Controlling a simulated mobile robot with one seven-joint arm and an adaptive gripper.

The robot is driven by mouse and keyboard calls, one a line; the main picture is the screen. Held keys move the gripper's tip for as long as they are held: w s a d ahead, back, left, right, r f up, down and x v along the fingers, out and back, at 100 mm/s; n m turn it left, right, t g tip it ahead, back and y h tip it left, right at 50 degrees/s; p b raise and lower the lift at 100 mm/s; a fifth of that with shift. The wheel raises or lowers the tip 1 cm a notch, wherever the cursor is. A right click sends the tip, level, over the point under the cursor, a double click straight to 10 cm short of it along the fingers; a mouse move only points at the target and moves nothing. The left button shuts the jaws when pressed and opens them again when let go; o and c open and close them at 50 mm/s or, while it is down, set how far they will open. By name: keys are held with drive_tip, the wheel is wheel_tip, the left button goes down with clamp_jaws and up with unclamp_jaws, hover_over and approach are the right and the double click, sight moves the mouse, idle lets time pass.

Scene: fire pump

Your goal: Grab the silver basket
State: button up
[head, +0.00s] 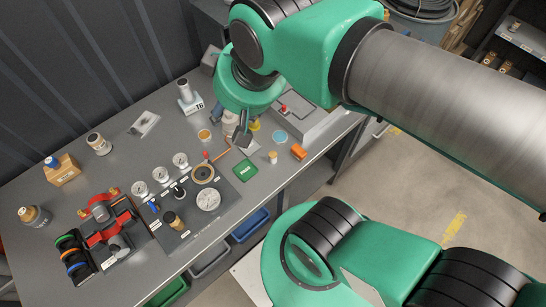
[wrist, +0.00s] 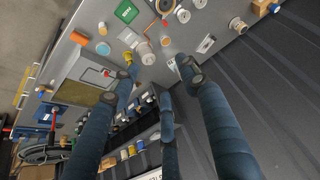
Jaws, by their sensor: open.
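No single thing is clearly a silver basket. A pale metallic cylinder (head: 230,118) stands on the grey bench, partly hidden by my gripper; it also shows in the wrist view (wrist: 145,52). Another silver cylinder (head: 184,88) stands on a white block marked T6 (head: 190,106), left of my gripper. My gripper (head: 241,138) is over the bench, mostly hidden under my wrist in the head view. In the wrist view its dark fingers (wrist: 158,76) are spread and empty, with the pale cylinder just beyond their tips.
A red and black clamp-like assembly (head: 105,220) is at left. Bins (head: 250,224) hang below the front edge.

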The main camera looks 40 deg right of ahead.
drive_tip(key=n+g+p, duration=0.3)
drive_tip(key=n+g, duration=0.3)
hover_over(273, 154)
wheel_tip(273, 154, down, 26)
drive_tip(key=shift+w+r, duration=0.15)
drive_tip(key=shift+r, duration=0.05)
drive_tip(key=shift+f, duration=0.15)
drive_tip(key=shift+f+b, duration=0.55)
drive_tip(key=shift+f, duration=3.6)
drive_tip(key=shift+f, duration=0.1)
drive_tip(key=shift+f+b, duration=0.6)
drive_tip(key=shift+f, duration=1.9)
